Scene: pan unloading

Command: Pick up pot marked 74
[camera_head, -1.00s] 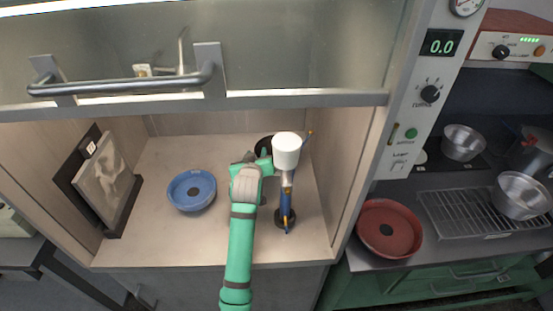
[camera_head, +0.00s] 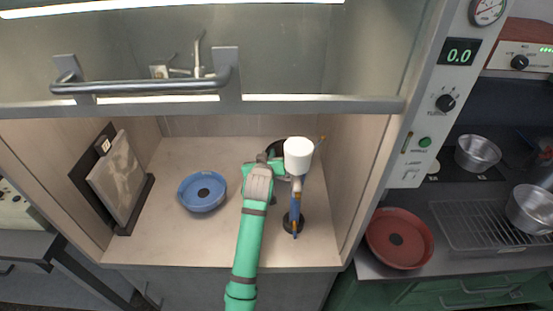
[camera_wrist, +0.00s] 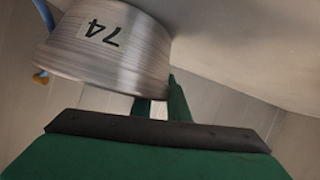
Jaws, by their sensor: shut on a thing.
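The pot marked 74 (camera_wrist: 110,45) fills the upper left of the wrist view. It is brushed metal, and its white label with a black 74 appears upside down. My gripper (camera_wrist: 163,108) is shut on the pot at its lower right side in that view; the exact contact is partly hidden. In the head view my gripper (camera_head: 274,168) is at the back right of the cabinet floor, beside the white-topped spray tool. A dark round shape shows just behind it, and the pot itself is mostly hidden there.
The spray tool (camera_head: 298,155) stands close to the right of my gripper. A blue pan (camera_head: 202,205) lies to the left, with clear floor between. A framed panel (camera_head: 118,180) leans at the left wall. The cabinet's raised glass front and handle (camera_head: 150,86) hang above. A red pan (camera_head: 399,258) sits outside right.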

